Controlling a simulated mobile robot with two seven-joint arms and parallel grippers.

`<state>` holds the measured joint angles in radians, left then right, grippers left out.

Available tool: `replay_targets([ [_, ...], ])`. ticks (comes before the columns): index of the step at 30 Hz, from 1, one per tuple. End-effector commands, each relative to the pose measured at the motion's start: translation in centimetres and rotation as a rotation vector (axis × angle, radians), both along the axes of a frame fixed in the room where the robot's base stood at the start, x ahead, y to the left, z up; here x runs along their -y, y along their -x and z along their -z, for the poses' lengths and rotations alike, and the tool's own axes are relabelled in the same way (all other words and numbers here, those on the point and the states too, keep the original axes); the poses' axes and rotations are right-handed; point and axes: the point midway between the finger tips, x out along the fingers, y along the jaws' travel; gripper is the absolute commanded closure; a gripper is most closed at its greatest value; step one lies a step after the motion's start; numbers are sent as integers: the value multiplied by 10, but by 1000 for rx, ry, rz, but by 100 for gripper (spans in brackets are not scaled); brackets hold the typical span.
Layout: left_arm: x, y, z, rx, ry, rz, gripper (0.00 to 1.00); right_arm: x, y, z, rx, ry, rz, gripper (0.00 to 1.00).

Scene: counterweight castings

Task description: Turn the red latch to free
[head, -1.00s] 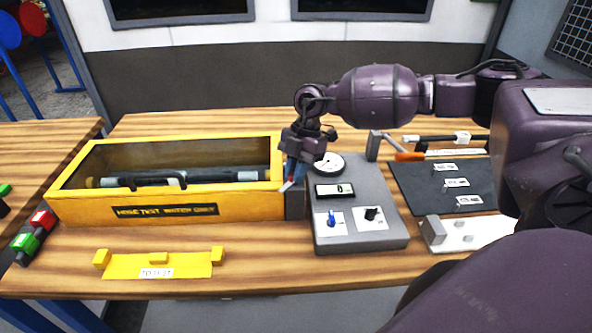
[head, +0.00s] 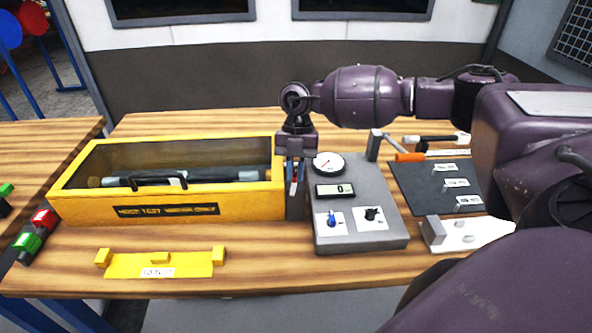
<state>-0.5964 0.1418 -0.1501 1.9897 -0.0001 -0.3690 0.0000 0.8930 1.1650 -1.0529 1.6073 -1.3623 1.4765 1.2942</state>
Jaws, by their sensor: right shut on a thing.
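The red latch (head: 292,188) shows as a small red piece at the right end of the yellow test box (head: 90,210), by a dark grey block. My right gripper (head: 295,179) points down over that spot and is shut on the latch. Its fingers hide most of the latch, so its exact angle is hard to tell; the visible part looks close to upright. The yellow box has a clear lid with a black handle, and a dark hose lies inside. My left gripper is not in view.
A grey console (head: 360,240) with a gauge, display and two knobs stands just right of the latch. A yellow bracket (head: 190,262) lies in front of the box. A dark mat (head: 415,180) and an orange-handled crank (head: 410,157) are farther right.

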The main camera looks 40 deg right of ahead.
Motion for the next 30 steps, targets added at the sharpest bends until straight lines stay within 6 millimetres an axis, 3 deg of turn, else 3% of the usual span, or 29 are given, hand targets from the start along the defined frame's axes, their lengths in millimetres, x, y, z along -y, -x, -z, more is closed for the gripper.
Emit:
replay_targets([
  [12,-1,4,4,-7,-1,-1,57,-1,-1,-1,2,1,-176,100],
  [27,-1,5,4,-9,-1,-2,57,-1,-1,-1,3,1,-193,100],
  [28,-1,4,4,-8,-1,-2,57,-1,-1,-1,3,1,-192,83],
  [30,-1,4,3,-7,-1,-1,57,-1,-1,-1,3,1,-192,72],
])
